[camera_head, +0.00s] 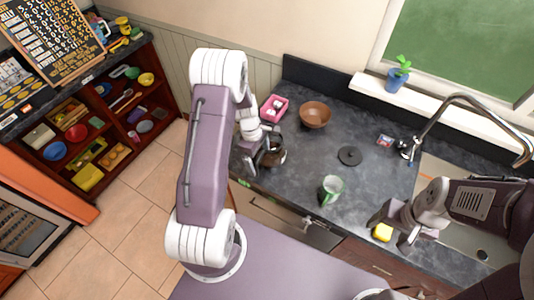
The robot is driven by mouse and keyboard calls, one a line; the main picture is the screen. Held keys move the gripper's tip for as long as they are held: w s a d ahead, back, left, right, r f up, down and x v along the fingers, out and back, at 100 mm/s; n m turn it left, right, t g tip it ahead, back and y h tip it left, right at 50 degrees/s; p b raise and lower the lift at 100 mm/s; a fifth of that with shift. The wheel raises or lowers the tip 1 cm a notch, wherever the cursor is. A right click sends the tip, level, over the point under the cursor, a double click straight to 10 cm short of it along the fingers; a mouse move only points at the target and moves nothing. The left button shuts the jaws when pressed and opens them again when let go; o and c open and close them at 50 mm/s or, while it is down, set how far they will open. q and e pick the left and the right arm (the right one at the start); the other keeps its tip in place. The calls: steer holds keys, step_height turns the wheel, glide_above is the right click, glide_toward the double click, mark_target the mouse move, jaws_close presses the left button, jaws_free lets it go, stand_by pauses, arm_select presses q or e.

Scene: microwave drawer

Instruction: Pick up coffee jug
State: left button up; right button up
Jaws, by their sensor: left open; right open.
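A dark, glassy vessel that looks like the coffee jug (274,157) stands on the grey counter (310,160), near its left front edge. My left gripper (257,163) is open right beside the jug, at its left side. My arm and gripper cover part of the jug, and I cannot tell whether the fingers touch it or are around its handle. My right gripper (392,234) is open at the front edge of the counter, over a yellow item (382,232), well to the right of the jug.
A green cup (331,190) stands right of the jug. Behind are a brown bowl (315,114) and a pink tray (274,107). A dark disc (349,156) lies mid-counter. The sink and faucet (432,118) are at right, shelves (120,100) at left.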

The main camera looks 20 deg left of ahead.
arm_select(q)
steer(key=shift+a+f, duration=0.1)
steer(key=shift+f, duration=0.3)
steer(key=c, duration=1.4)
steer(key=shift+w+r, duration=0.1)
steer(key=c, duration=0.6)
